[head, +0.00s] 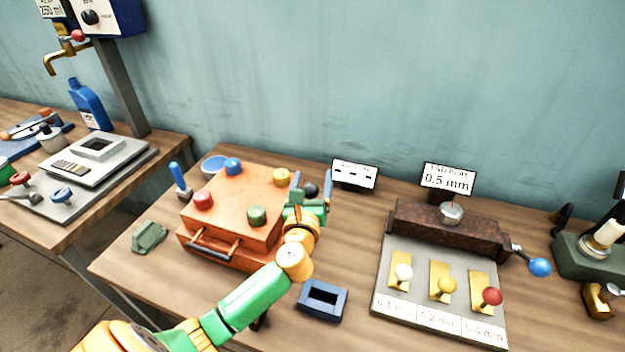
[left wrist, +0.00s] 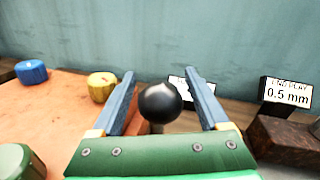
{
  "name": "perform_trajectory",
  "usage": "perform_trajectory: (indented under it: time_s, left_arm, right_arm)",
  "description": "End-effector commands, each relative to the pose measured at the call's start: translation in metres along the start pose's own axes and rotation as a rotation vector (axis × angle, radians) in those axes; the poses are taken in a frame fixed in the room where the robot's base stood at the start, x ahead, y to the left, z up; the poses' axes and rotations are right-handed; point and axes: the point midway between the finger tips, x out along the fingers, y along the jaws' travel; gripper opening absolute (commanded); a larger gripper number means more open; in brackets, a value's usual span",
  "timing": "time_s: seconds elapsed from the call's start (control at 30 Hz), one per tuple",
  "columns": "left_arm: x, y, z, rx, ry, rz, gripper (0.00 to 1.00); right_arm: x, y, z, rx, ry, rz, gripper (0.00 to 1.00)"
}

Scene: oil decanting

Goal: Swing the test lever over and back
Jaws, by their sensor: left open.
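A black ball knob (head: 311,190) stands at the far right corner of the orange box (head: 222,215); I take it for the test lever's knob. My left gripper (head: 313,184) is open, with its blue fingers on either side of the knob. In the left wrist view the black knob (left wrist: 160,102) sits between the two open fingers (left wrist: 166,100), with gaps on both sides. The lever's shaft is mostly hidden below the knob. My right gripper is not in view.
The box top carries red, blue, yellow and green knobs. A small white sign (head: 354,174) stands behind the gripper. To the right is an end play fixture (head: 450,232) with a blue-ball lever (head: 539,267). A blue frame (head: 322,301) lies in front on the table.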

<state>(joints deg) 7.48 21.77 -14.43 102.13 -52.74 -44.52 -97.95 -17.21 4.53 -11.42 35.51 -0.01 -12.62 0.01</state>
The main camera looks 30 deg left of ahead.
Motion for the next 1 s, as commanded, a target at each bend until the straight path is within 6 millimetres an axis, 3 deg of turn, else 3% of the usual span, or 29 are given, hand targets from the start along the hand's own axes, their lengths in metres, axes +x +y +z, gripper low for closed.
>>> perform_trajectory:
  time_s: [0.07,0.33,1.0]
  left_arm:
    - [-0.0002,0.0000,-0.0002,0.000,0.000,0.000,0.73]
    - [-0.0005,0.0000,-0.0004,-0.001,0.001,0.000,0.00]
    - [-0.0005,0.0002,-0.0005,-0.001,0.001,0.001,0.00]
  right_arm:
    - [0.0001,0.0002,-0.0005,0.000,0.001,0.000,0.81]
    - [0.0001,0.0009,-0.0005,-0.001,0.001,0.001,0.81]
    - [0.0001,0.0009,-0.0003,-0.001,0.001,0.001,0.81]
